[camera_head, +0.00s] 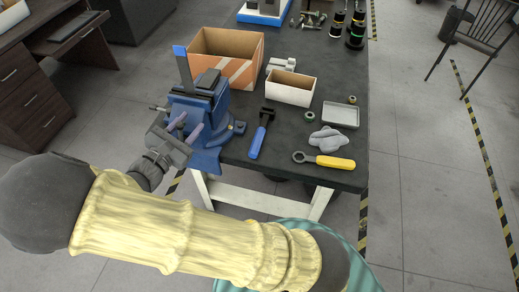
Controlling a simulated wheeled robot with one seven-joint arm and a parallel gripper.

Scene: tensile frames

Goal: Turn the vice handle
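The blue bench vice (207,100) is fixed at the near left corner of the workbench, with a blue-and-grey upright piece at its jaws. A thin metal bar with a knob (157,108), which looks like one end of the vice handle, sticks out to the left of the vice. My gripper (187,127) is at the vice's near side, its two purple fingers apart with a gap between them. The rest of the handle is hidden or too small to make out, so I cannot tell whether it lies between the fingers or touches them.
The dark workbench (290,135) holds a large cardboard box (228,60), a smaller box (290,88), a blue-handled tool (260,138), a yellow-handled wrench (330,161), a grey cloth (328,139) and a tray (341,115). A wooden desk (45,75) stands left.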

